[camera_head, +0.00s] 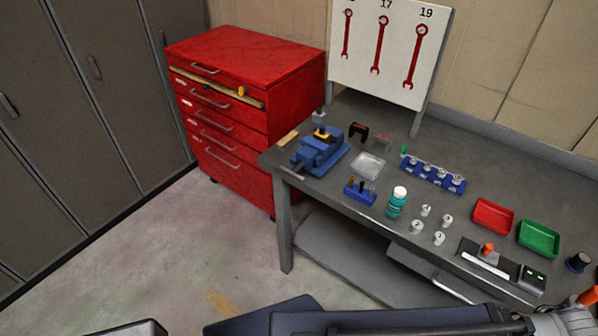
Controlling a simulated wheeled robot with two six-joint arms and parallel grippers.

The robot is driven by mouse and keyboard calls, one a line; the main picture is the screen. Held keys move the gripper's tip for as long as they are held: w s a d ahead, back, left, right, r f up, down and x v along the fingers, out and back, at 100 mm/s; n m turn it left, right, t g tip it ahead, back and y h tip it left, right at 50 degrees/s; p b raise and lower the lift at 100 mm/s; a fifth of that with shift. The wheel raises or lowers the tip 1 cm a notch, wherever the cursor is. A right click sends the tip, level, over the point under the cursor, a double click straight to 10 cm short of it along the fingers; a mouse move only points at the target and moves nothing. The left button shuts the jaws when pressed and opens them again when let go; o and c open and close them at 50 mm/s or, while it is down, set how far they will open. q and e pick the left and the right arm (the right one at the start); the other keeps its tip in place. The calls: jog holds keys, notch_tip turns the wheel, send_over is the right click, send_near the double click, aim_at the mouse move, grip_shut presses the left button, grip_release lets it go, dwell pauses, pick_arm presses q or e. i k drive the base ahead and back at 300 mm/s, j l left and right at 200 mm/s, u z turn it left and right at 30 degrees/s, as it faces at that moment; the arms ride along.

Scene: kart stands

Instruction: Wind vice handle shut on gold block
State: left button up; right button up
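The blue vice (325,158) stands at the left end of the grey workbench. A small gold block (321,132) with dark parts beside it shows at the top of the vice, by the jaws. I cannot tell whether the jaws touch it. The vice handle seems to be at the vice's front left end, near the bench edge, but it is too small to make out clearly. Neither of my grippers is in view; only parts of my own body and arm show along the bottom edge.
The workbench (330,196) also holds a clear tray (369,165), a blue holder (360,191), a teal bottle (397,204), several metal weights, a red tray (493,217) and a green tray (538,239). A red drawer cabinet (235,165) stands left of the bench. Floor before it is clear.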

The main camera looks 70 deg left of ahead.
aim_at(298, 167)
jog(key=i+u, duration=0.2)
jog(key=i, duration=0.15)
jog(key=u, duration=2.6)
